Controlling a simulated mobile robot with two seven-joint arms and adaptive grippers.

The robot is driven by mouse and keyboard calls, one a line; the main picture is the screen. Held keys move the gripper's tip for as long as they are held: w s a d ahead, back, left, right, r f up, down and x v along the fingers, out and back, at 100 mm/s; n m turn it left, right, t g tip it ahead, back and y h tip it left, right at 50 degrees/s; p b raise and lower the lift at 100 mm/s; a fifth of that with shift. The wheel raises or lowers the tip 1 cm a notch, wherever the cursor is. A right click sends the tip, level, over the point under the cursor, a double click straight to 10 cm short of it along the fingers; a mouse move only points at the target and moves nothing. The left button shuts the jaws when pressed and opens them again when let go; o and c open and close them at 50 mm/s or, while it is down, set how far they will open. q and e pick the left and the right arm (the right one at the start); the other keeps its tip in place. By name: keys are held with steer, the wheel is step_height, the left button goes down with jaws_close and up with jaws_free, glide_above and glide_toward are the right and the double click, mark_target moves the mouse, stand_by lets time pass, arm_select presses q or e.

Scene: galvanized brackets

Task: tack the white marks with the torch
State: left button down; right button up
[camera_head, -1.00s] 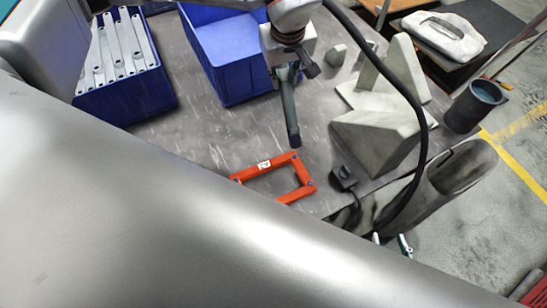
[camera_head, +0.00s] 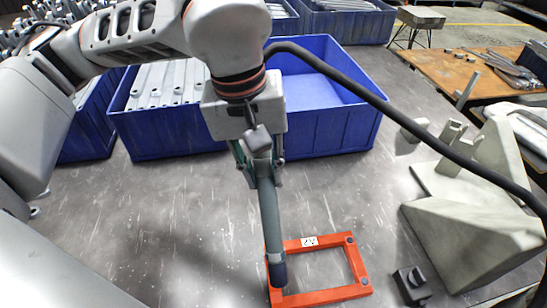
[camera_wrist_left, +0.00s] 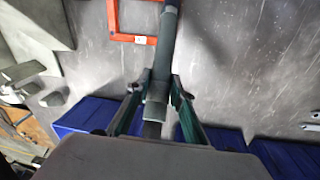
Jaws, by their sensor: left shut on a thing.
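My left gripper (camera_head: 262,178) is shut on the dark grey-green torch (camera_head: 270,220), which hangs tip down with a black cable at its top. An orange-red rectangular bracket frame (camera_head: 325,294) lies flat on the grey table, with a small white label (camera_head: 309,241) on its far bar. The torch tip overlaps the frame's left bar in the head view; whether it touches cannot be told. The torch (camera_wrist_left: 170,40) and part of the frame (camera_wrist_left: 113,20) also show in the left wrist view. Apart from the label, no white marks can be made out. My right gripper is not in view.
Blue bins (camera_head: 335,135) stand behind the gripper, one holding galvanized brackets (camera_head: 170,85). Pale angular blocks (camera_head: 465,235) and a small black block (camera_head: 412,285) are at the right. The black cable (camera_head: 400,120) arcs across to the right. The table left of the frame is clear.

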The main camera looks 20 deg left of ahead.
mark_target(262, 190)
arm_select(q)
steer(key=shift+s+a+f, duration=0.1)
steer(key=shift+s+f, duration=0.1)
steer(key=shift+f, duration=0.2)
step_height(262, 190, down, 4)
steer(key=shift+r+b, duration=0.15)
steer(key=shift+b, duration=1)
steer(key=shift+f+b, duration=0.45)
steer(key=shift+f, duration=0.4)
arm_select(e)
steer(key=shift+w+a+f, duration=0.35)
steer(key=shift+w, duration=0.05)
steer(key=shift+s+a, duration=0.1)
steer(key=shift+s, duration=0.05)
arm_select(q)
steer(key=shift+f, duration=0.4)
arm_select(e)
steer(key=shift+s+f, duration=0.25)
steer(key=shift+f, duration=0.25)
arm_select(q)
steer(key=shift+f, duration=0.15)
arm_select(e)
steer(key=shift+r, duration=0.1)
arm_select(q)
steer(key=shift+s+f, duration=0.1)
